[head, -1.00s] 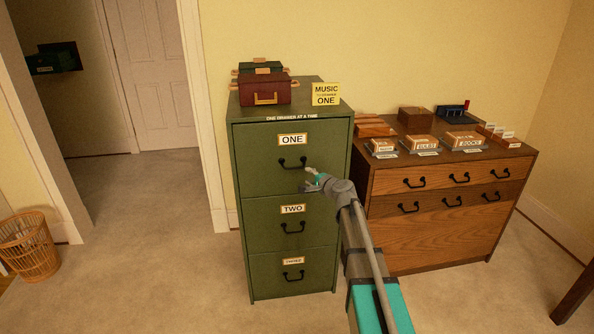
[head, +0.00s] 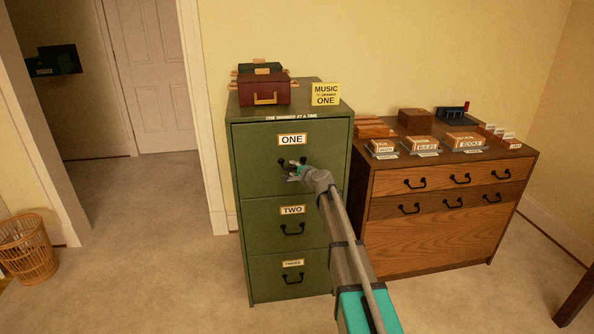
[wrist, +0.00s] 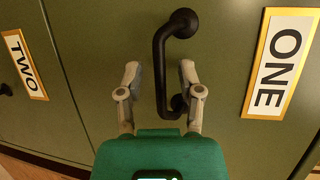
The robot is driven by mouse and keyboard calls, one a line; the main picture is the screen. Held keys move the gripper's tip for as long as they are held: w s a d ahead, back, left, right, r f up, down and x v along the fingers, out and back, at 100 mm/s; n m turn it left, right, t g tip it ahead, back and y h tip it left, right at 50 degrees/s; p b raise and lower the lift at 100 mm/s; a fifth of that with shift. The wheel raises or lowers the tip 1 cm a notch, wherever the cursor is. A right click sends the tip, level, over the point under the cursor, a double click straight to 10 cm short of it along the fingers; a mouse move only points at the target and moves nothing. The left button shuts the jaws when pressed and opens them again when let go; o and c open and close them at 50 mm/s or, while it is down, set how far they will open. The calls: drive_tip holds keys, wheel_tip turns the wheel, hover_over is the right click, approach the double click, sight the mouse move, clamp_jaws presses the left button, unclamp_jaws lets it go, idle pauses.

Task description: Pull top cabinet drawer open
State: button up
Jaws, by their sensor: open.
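The green filing cabinet (head: 243,222) has drawers labelled ONE, TWO and one more below. The top drawer (head: 256,170) is closed, flush with the front, with its label ONE (head: 292,140) above a black handle (head: 283,162). In the wrist view the handle (wrist: 160,55) is a black bar, and the label ONE (wrist: 279,63) lies to its right. My gripper (wrist: 160,75) is open, its two fingers on either side of the handle bar, with gaps visible between. In the head view my gripper (head: 295,168) covers part of the handle.
A wooden cabinet (head: 430,240) stands close at the right, with labelled boxes on top. Red and green boxes and a yellow MUSIC sign (head: 326,94) sit on the filing cabinet. The carpet (head: 160,230) in front and left is clear; a wicker basket (head: 28,247) stands far left.

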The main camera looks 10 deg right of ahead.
clamp_jaws()
